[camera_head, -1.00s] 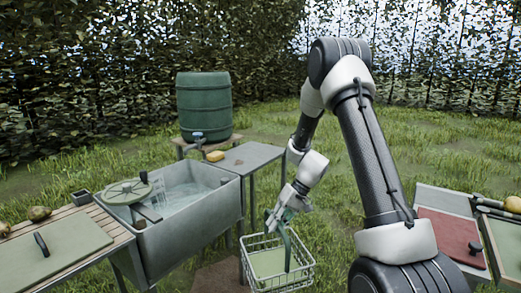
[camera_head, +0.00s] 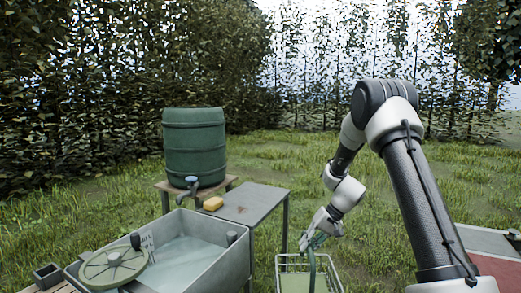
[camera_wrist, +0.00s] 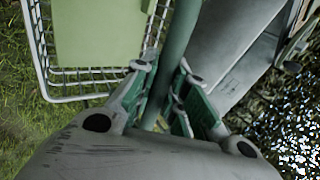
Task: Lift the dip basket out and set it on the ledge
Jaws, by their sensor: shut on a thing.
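The dip basket (camera_head: 281,263) is a white wire basket with a green handle, hanging at the bottom of the head view. A pale green panel shows inside it. My gripper (camera_head: 308,243) is shut on the green handle (camera_wrist: 181,35). The wrist view shows the handle between my gripper's fingers (camera_wrist: 162,97) and the basket's wire rim (camera_wrist: 38,65) at the left. The basket is outside the sink (camera_head: 228,265), to its right; its lower part is cut off in the head view. A grey ledge (camera_head: 255,202) adjoins the sink's far right side.
A yellow sponge-like block (camera_head: 213,203) lies on the ledge's left end. A green barrel (camera_head: 194,150) with a tap stands behind the sink. A round green lid-like disc (camera_head: 113,264) lies over the sink's left end. Most of the ledge's top is clear.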

